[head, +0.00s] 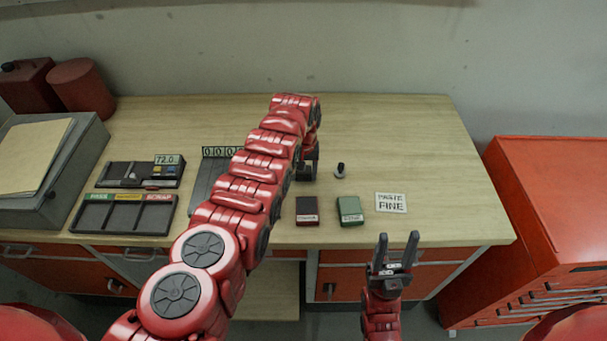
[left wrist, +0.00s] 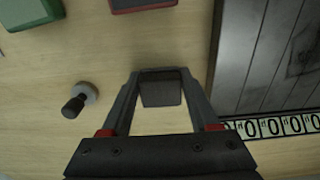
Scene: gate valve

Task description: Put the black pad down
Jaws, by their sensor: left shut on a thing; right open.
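The black pad (left wrist: 161,90) is a small dark block held between the fingertips of my left gripper (left wrist: 158,82). In the left wrist view bare wood shows around it; whether it touches the table I cannot tell. In the head view my left gripper (head: 308,171) is over the table's middle, right of the grey plate, partly hidden by my arm, and the pad is hard to make out there. My right gripper (head: 395,252) is open and empty in front of the table's front edge.
A small dark-knobbed piece (head: 339,171) stands right of my left gripper. A dark red box (head: 307,211), a green box (head: 350,211) and a card reading FINE (head: 391,203) lie nearer the front. The grey plate (head: 205,185) has a counter. A sorting tray (head: 123,214) lies left. The table's back right is clear.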

